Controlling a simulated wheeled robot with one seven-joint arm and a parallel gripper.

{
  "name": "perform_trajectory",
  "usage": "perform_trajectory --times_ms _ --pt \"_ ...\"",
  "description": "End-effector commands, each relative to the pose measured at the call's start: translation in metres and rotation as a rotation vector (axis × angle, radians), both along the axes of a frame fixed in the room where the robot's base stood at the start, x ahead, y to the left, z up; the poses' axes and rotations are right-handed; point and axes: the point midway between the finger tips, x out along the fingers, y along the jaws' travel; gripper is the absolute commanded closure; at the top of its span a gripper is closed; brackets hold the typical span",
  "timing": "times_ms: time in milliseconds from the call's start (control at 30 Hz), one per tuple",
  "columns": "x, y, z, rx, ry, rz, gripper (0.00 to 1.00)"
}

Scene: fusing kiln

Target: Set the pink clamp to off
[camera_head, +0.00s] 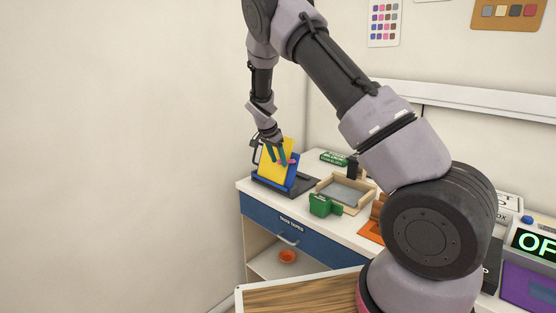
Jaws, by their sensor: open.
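The pink clamp (292,161) shows as a small pink piece at the right side of an upright yellow panel (288,147) on the counter at the far left. Its setting is too small to read. My gripper (276,158) is open, with its green fingers pointing down in front of the yellow panel. The fingertips are close to the pink clamp, just to its left. I cannot tell whether they touch it. The fingers hide part of the panel.
A blue stand with a dark base (297,189) is around the panel. A wooden-edged tray (345,191) and a green block (322,206) stand to the right. Below are a blue drawer (268,226) and a shelf with an orange bowl (288,256). A wooden surface (300,298) lies in the foreground.

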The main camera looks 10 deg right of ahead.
Motion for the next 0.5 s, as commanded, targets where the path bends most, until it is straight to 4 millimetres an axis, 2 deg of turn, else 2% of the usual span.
perform_trajectory --times_ms 167,300,500 --pt "0.0001 0.0000 0.0001 0.000 0.000 0.000 0.45" --pt "0.0001 0.0000 0.0004 0.000 0.000 0.000 0.98" --pt "0.0001 0.0001 0.0003 -0.001 0.001 0.001 1.00"
